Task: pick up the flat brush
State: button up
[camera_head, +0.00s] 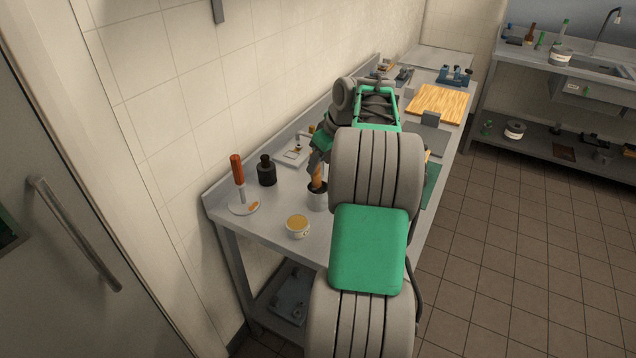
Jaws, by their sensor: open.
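A brush-like tool with an orange-brown wooden handle (318,178), which looks like the flat brush, stands upright in a small grey cup (317,198) on the steel bench. Its lower end is hidden inside the cup. My gripper (317,163) is just above the cup, at the upper part of this handle, with its jaws open. My arm hides part of the gripper, and I cannot tell whether the fingers touch the handle.
A wooden board (437,103) lies farther back. The wall borders the bench's left side.

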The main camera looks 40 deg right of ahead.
aim_at(315, 176)
jog(key=x, duration=0.1)
jog(key=p+x, duration=0.1)
jog(key=x, duration=0.3)
jog(key=shift+s+a+f, duration=0.1)
jog(key=shift+s+a, duration=0.05)
jog(key=shift+a, duration=0.1)
jog(key=shift+f, duration=0.15)
jog(key=shift+f, duration=0.25)
grip_shut()
dwell(0.5)
